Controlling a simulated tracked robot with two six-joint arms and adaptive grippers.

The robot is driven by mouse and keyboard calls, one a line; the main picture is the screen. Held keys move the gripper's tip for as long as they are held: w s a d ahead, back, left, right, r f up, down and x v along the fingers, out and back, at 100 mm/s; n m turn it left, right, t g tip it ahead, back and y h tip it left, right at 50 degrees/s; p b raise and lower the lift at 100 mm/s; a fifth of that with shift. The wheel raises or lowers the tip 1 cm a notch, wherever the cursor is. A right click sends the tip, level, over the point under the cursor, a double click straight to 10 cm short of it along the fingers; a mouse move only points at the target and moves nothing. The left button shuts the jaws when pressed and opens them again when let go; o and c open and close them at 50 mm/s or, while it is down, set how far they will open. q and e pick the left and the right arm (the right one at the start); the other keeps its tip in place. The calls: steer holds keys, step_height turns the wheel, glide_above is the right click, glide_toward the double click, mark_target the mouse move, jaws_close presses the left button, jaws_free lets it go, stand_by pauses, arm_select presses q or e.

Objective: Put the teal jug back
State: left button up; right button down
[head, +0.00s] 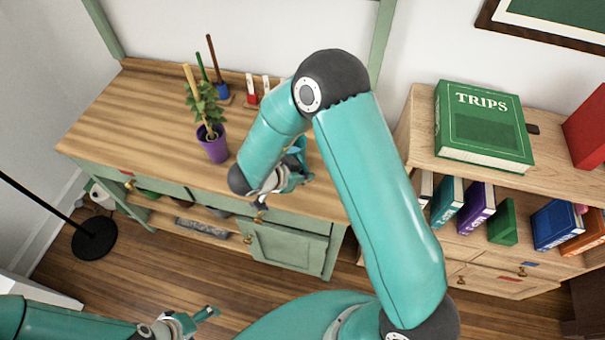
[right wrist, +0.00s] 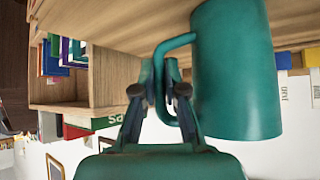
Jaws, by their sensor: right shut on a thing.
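The teal jug (right wrist: 238,80) is large in the right wrist view, where the picture is turned over. Its handle (right wrist: 170,45) faces my right gripper (right wrist: 165,88), whose fingers are shut on the handle. One end of the jug is close to the wooden surface; I cannot tell whether it touches. In the head view my right gripper (head: 290,178) is over the front part of the green cabinet's wooden top, and my arm hides most of the jug. My left gripper (head: 196,322) is at the lower left, away from the cabinet; its jaw opening is unclear.
A purple pot with a plant (head: 212,145) stands on the cabinet top (head: 130,110), left of my right gripper. Red and white containers (head: 252,90) stand at the back. At right a shelf unit (head: 420,140) holds a green TRIPS book (head: 483,130) and several other books.

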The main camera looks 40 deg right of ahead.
steer(key=c, duration=1.2)
jaws_free()
steer(key=shift+r, duration=0.1)
steer(key=v, duration=1.2)
steer(key=shift+s, duration=0.1)
